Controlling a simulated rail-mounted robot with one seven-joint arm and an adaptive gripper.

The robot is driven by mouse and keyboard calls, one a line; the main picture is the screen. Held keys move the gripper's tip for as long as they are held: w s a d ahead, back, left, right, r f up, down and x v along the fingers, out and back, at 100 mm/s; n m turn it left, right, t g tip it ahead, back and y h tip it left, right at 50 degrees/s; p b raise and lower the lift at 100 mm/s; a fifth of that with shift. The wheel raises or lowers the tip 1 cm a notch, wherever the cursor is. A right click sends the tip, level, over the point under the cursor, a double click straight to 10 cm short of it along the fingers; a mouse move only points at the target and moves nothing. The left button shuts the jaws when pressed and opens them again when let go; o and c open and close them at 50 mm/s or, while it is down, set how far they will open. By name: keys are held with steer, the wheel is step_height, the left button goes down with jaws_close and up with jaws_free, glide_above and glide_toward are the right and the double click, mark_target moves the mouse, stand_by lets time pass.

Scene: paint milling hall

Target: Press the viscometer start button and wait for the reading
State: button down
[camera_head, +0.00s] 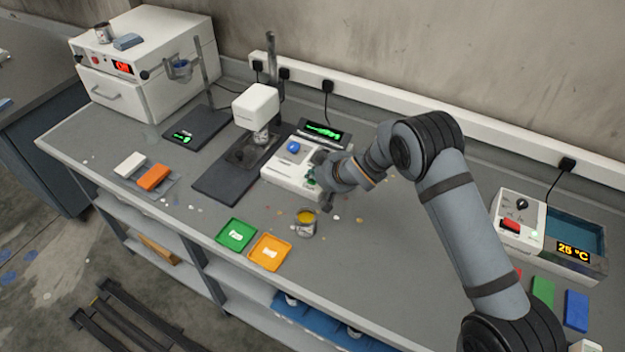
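A white instrument box (284,176) on the bench has a blue knob (293,146) on top and a dark display with green figures (323,132) behind it. I take it for the viscometer's control unit; the figures are too small to read. Beside it on the left, a white head (256,105) sits on a stand over a dark base plate (217,183), with a small can under it. My gripper (317,180) is at the box's right end, low over a small green spot that may be the start button. Whether it touches is unclear. Its fingers are partly hidden and blurred.
An open can of yellow paint (306,223) stands in front of my gripper. Green (236,234) and orange (270,252) trays lie at the front edge. A water bath (550,234) reading 25 °C is at right, an oven (150,60) at back left.

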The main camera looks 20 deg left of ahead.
mark_target(313, 181)
steer(key=shift+f, duration=0.3)
stand_by(0.4)
steer(key=shift+r, duration=0.15)
steer(key=shift+r+p, duration=0.4)
steer(key=shift+r, duration=0.35)
steer(key=shift+r+p, duration=2)
steer(key=shift+r, duration=0.5)
